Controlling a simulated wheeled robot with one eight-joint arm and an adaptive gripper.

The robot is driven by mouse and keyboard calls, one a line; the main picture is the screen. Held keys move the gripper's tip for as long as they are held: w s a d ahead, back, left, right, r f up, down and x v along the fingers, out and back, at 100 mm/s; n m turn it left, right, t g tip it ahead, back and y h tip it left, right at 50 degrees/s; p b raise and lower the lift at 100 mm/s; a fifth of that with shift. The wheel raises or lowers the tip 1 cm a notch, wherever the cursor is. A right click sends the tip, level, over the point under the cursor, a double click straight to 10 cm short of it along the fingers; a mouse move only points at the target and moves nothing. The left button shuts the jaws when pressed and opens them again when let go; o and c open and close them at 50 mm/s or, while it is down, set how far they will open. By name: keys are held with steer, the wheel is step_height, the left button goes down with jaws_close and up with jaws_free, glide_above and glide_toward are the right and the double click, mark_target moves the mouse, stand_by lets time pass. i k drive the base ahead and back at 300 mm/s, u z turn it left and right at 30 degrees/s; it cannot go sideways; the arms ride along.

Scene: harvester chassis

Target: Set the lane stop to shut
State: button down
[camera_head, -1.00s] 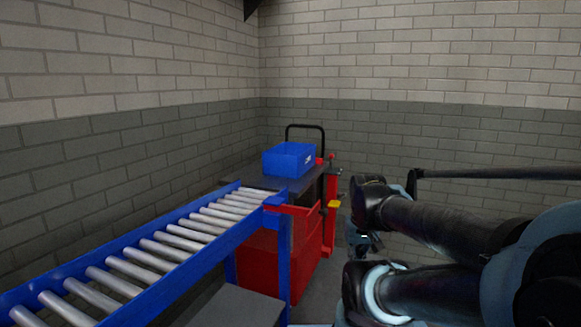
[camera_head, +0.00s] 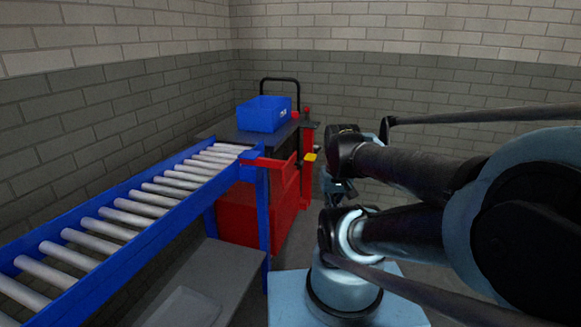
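A red bar (camera_head: 270,162) sits at the far end of the blue roller lane (camera_head: 150,232), by the blue corner post, and looks like the lane stop. It reaches out to the right of the lane end, and its exact angle across the lane is hard to tell. My gripper (camera_head: 341,192) hangs at the end of my arm, to the right of the red bar and apart from it. The gripper is small, dark and partly hidden by my arm links, so its fingers cannot be made out.
Beyond the lane end stands a red cart (camera_head: 262,208) with a dark top and a black handle. A blue bin (camera_head: 264,114) sits on it. A red post (camera_head: 308,150) with a yellow piece (camera_head: 310,157) stands at its right. A grey shelf (camera_head: 222,272) lies under the lane. Brick walls close the corner.

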mark_target(288, 167)
steer(key=u, duration=0.65)
steer(key=k, duration=1.4)
steer(key=z, duration=0.8)
steer(key=i, duration=0.5)
steer(key=u, duration=0.05)
